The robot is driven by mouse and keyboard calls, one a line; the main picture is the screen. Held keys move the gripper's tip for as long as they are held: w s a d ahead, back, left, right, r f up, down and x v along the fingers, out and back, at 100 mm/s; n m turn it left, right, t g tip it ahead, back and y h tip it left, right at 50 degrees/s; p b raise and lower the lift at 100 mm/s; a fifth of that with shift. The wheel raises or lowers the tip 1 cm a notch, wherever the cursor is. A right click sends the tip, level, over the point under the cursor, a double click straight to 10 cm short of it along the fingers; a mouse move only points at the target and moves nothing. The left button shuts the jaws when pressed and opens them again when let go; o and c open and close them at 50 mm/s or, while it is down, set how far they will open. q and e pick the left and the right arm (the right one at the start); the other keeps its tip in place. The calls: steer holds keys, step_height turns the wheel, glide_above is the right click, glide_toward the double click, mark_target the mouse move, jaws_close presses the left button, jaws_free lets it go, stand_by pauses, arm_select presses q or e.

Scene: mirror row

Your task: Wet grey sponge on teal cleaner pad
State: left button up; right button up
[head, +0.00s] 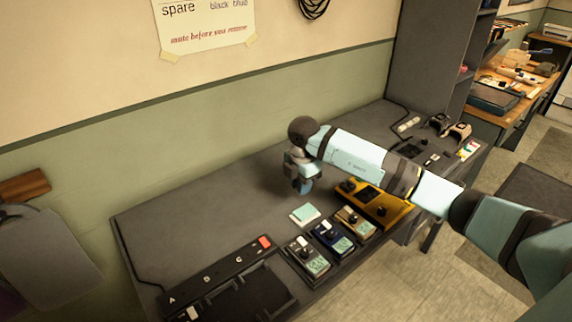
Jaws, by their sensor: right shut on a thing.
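A small pale teal square (305,214), which looks like the cleaner pad, lies on the dark grey bench behind the row of pedals. My right gripper (301,184) points down just behind it, above the bench. It is shut on a small blue-grey thing at its tips, mostly hidden by the fingers; I cannot tell for sure that it is the sponge. No other grey sponge can be made out. My left gripper is not in view.
Several pedals, including a dark blue one (332,238), stand in front of the pad. A yellow unit (394,216) is to the right, under my right arm. A black tray (245,302) marked with letters is at front left. The bench's back left is clear.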

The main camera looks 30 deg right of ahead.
mark_target(305, 211)
steer(key=shift+s+d+f, duration=0.2)
steer(key=shift+d+f, duration=0.65)
steer(key=shift+f, duration=0.05)
steer(key=shift+f+b, duration=0.55)
steer(key=shift+f, duration=0.3)
step_height(305, 211, down, 4)
steer(key=b, duration=0.3)
steer(key=shift+r, duration=0.2)
steer(key=shift+f+b, duration=0.3)
steer(key=shift+f, duration=0.15)
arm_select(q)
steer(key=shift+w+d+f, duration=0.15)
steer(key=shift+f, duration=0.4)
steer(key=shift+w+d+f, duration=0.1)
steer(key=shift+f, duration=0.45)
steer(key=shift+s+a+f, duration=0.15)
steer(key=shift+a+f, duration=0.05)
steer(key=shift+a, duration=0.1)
arm_select(e)
steer(key=shift+r, duration=0.1)
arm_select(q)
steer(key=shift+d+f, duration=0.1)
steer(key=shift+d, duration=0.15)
arm_select(e)
steer(key=shift+f, duration=0.4)
